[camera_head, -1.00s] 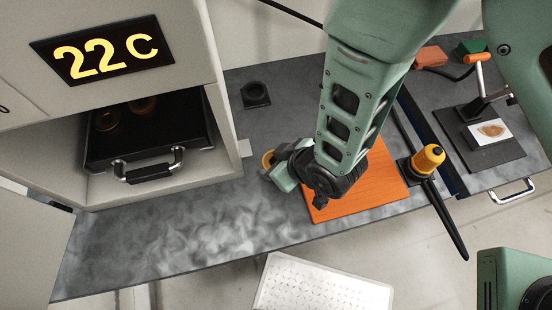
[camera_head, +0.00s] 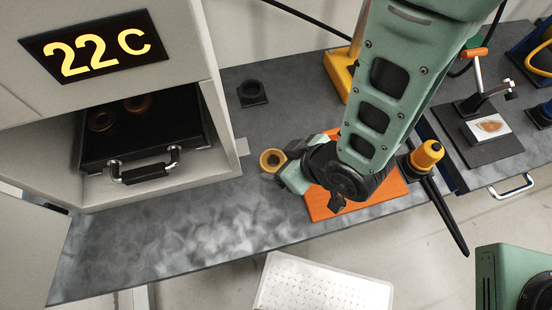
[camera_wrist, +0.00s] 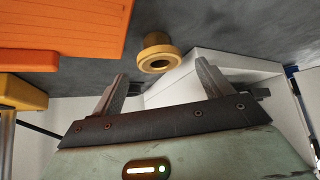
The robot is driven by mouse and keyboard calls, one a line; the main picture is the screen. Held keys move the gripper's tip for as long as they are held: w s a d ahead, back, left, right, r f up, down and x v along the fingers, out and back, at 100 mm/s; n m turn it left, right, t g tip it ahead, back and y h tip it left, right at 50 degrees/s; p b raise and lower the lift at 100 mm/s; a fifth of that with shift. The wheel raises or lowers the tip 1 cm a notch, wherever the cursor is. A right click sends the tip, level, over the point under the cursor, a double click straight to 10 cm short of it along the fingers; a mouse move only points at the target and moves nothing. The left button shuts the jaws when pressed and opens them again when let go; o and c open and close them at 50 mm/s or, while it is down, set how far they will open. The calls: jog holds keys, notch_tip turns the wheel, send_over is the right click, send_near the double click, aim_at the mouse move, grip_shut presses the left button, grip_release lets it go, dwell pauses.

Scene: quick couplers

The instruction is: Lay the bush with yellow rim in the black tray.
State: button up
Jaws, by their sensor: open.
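The bush with yellow rim (camera_head: 272,160) stands on the dark grey counter, left of the orange board. My gripper (camera_head: 284,172) is close beside it, on its right and near side. In the wrist view the bush (camera_wrist: 157,54) shows beyond the open jaws (camera_wrist: 161,82), roughly centred between them, with nothing held. The black tray (camera_head: 155,138) with a silver handle sits inside the open cabinet at left. Two brownish rings (camera_head: 102,120) are in it, and its back part is in shadow.
A black square block with a round hole (camera_head: 252,93) stands on the counter behind the bush. The orange board (camera_head: 356,196) lies under my arm. A cabinet wall (camera_head: 222,115) stands between bush and tray. The front left counter (camera_head: 190,240) is clear.

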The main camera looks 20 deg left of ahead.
jog(key=p+v, duration=0.4)
jog(key=v, duration=0.3)
